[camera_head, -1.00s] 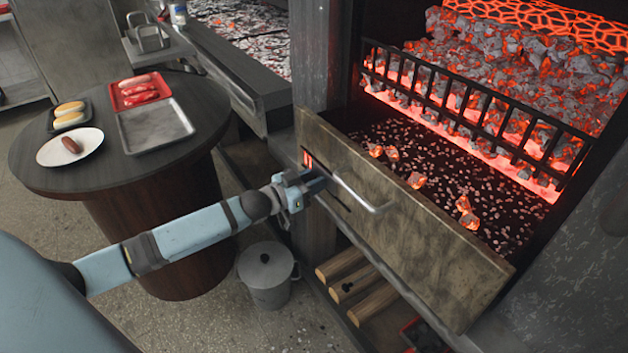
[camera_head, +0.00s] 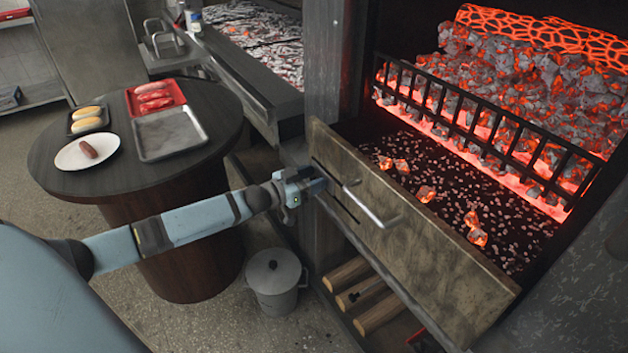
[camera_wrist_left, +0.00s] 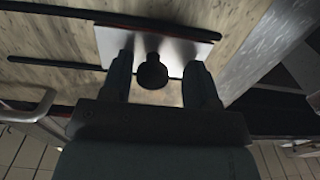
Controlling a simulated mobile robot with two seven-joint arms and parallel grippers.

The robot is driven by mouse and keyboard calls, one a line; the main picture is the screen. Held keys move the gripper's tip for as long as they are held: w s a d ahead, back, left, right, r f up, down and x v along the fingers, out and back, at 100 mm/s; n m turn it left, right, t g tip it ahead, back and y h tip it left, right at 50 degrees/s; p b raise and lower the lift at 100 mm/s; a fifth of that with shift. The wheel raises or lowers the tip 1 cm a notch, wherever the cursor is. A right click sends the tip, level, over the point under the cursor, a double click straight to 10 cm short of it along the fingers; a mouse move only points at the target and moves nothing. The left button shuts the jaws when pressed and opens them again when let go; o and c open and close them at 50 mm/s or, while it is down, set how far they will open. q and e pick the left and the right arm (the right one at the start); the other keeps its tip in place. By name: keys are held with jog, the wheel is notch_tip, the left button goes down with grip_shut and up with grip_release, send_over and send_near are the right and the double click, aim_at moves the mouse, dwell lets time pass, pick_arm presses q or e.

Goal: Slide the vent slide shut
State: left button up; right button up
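The vent slide (camera_wrist_left: 110,45) is a pale metal plate on the wooden drawer front, between two dark rails in the left wrist view. A dark round knob (camera_wrist_left: 152,73) sticks out from it. My left gripper (camera_wrist_left: 160,82) has its fingers on either side of the knob, with a visible gap at least on the right side. In the head view, my left gripper (camera_head: 318,186) is at the left end of the drawer front (camera_head: 430,240) and hides most of the slide. No red glow shows at the vent there. My right gripper is not in view.
A metal bar handle (camera_head: 370,207) stands out from the drawer front, just right of my left gripper. Glowing coals (camera_head: 520,90) lie behind a black grate above. A round table (camera_head: 60,175) with trays and a lidded pot (camera_head: 273,280) stand to the left.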

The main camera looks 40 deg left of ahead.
pick_arm(q)
jog(key=shift+s, duration=0.1)
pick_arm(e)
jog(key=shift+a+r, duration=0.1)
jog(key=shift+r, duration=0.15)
pick_arm(q)
jog(key=shift+s, duration=0.2)
jog(key=p+v, duration=0.2)
jog(key=v, duration=1.1)
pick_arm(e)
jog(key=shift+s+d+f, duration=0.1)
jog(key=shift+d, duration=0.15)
pick_arm(q)
jog(key=shift+s+a+f, duration=0.1)
jog(key=shift+a, duration=0.05)
jog(key=shift+s, duration=0.1)
